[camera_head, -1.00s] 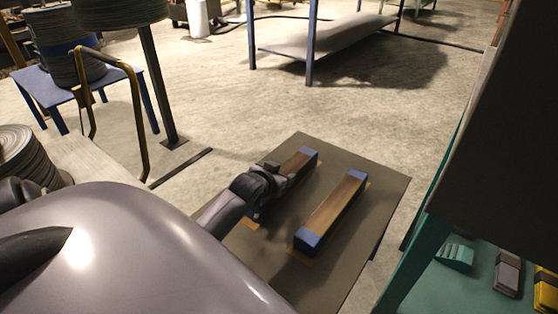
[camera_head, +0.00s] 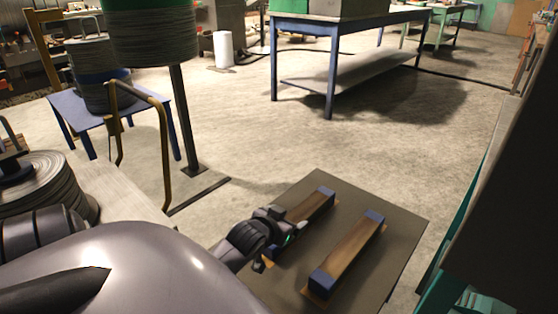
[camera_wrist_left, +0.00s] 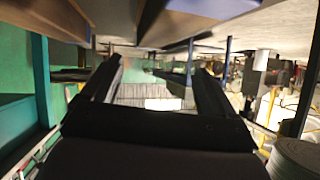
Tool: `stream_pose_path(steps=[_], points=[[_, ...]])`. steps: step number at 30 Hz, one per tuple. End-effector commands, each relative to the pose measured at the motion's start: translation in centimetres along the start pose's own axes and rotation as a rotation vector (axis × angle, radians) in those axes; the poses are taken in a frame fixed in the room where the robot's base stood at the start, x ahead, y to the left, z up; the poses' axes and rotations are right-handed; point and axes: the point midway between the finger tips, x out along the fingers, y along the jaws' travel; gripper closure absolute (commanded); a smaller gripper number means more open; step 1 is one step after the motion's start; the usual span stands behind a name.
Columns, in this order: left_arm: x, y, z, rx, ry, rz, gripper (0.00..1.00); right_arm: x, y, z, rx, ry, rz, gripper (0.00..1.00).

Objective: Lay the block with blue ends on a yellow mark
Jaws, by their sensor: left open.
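Two long brown blocks with blue ends lie side by side on a dark board (camera_head: 392,219) in the head view. The left block (camera_head: 311,208) has its near part partly hidden by my left gripper. The right block (camera_head: 350,250) lies in full view, with yellow-orange marks (camera_head: 316,294) showing at its ends. My left gripper (camera_head: 291,226) is open, close beside or over the left block; I cannot tell whether it touches. In the left wrist view the open jaws (camera_wrist_left: 158,68) show nothing between them. Brown block-like shapes (camera_wrist_left: 196,14) fill the top edge there. My right gripper is out of view.
A teal frame (camera_head: 455,276) stands at the right. A blue table (camera_head: 342,27) stands at the back, and a post (camera_head: 183,115) carries a large roll at left. Bare floor (camera_head: 250,125) lies between them and the board.

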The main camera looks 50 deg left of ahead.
Motion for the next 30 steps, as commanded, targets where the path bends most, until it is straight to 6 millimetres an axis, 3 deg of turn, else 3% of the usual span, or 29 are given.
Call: stream_pose_path(steps=[3, 7, 17, 20, 23, 27, 30], points=[[-2.2, 0.0, -0.2, -0.001, -0.002, 0.000, 0.13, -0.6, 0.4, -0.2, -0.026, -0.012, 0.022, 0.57], [-3.6, 0.0, -0.1, -0.001, -0.002, 0.000, 0.13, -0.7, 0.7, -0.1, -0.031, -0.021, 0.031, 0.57], [-4.6, 0.5, 0.2, 0.006, -0.002, 0.011, 0.13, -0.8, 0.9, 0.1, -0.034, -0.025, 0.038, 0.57], [-5.4, 3.1, 1.1, 0.040, -0.004, 0.069, 0.13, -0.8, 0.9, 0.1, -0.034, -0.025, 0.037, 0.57], [-7.5, 7.9, 2.6, 0.097, -0.003, 0.182, 0.13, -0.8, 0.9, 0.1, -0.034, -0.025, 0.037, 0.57], [-12.0, 15.0, 4.9, 0.160, 0.007, 0.364, 0.13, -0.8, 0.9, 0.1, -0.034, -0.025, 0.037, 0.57], [-15.2, 18.9, 5.9, 0.179, 0.017, 0.470, 0.13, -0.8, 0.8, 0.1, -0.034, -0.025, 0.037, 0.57]])
